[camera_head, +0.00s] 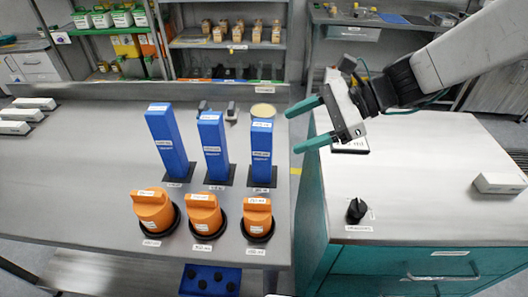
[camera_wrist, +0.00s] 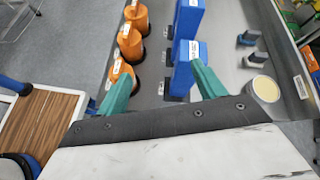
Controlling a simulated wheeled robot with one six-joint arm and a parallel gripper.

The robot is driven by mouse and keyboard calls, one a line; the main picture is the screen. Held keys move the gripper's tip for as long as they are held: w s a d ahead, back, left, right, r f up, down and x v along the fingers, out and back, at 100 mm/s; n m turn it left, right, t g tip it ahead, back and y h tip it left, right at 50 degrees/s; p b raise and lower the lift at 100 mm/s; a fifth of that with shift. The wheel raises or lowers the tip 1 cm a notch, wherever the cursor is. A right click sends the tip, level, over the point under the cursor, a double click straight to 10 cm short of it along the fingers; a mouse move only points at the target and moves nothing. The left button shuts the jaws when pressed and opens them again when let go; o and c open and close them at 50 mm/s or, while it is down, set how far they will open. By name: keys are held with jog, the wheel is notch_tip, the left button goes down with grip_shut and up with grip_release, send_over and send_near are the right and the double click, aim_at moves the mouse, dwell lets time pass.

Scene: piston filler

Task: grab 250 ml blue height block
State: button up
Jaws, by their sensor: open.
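Three upright blue height blocks stand in a row on black bases on the left table: a left one (camera_head: 168,143), a middle one (camera_head: 214,148) and a right one (camera_head: 261,152). Their labels are too small to read surely, so I cannot tell which is marked 250 ml. The right block stands nearest my gripper (camera_head: 293,130). My gripper is open and empty, just right of that block, its teal fingers pointing left. In the wrist view, the nearest blue block (camera_wrist: 203,51) shows beyond the right finger, which partly hides it.
Several orange-capped pieces (camera_head: 202,213) stand in front of the blocks. A round pale-topped container (camera_head: 263,111) and small grey pieces are behind them. A teal cabinet (camera_head: 400,262) with a black knob (camera_head: 356,210) stands right of a gap.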

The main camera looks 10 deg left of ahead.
aim_at(255, 130)
jog(key=w+a+m, duration=0.1)
jog(key=w+a+f+m+y, duration=0.1)
jog(key=w+a+f+m+t, duration=0.1)
jog(key=w, duration=0.1)
jog(key=shift+a+m, duration=0.1)
jog(key=shift+m, duration=0.3)
jog(key=shift+w+a+f, duration=0.15)
jog(key=shift+a+f, duration=0.05)
jog(key=shift+a, duration=0.1)
jog(key=x, duration=0.7)
jog(key=shift+w+a+f, duration=0.1)
jog(key=shift+w+f, duration=0.05)
jog(key=shift+w, duration=0.1)
jog(key=shift+y, duration=0.3)
grip_shut()
